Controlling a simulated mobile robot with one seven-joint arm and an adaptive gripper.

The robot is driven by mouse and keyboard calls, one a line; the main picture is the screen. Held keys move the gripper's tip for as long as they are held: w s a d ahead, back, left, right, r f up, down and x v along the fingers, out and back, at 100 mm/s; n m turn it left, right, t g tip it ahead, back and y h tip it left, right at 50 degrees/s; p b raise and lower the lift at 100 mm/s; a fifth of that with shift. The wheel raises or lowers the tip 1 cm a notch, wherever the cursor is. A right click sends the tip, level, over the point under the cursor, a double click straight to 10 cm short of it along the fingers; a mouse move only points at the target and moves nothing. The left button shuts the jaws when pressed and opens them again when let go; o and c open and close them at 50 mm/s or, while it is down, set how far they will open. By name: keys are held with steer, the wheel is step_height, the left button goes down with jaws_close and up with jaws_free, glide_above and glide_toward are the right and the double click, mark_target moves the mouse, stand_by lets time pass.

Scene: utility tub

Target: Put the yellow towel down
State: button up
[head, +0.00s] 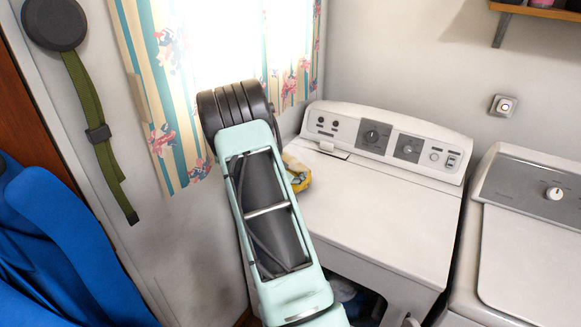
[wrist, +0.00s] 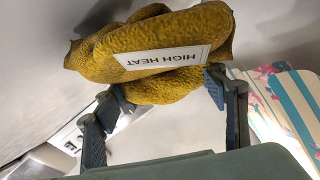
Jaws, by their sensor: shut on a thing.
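The yellow towel (wrist: 150,85) is bunched up and carries a white label reading "HIGH HEAT" in the wrist view. My gripper (wrist: 163,91) is shut on it, with one dark finger at each side of the bundle. In the head view a small part of the yellow towel (head: 298,174) shows beside my arm, by the left edge of the white washer top (head: 385,215). My arm hides the gripper and most of the towel there. I cannot tell whether the towel touches the washer.
The washer's control panel (head: 385,140) rises along its back. A second white machine (head: 535,225) stands at the right. A striped floral curtain (head: 160,100) hangs over the bright window behind my arm. Most of the washer top is clear. Blue fabric (head: 60,260) is at the left.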

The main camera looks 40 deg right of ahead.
steer(key=o, duration=1.6)
steer(key=shift+o, duration=0.2)
steer(key=shift+r+p, duration=0.2)
steer(key=shift+p, duration=0.1)
steer(key=shift+s+a, duration=0.15)
steer(key=shift+a, duration=0.15)
steer(key=b+v, duration=0.1)
steer(key=v, duration=1)
steer(key=shift+s+b, duration=0.15)
steer(key=shift+b, duration=0.2)
steer(key=shift+a+r, duration=0.1)
steer(key=shift+r, duration=0.05)
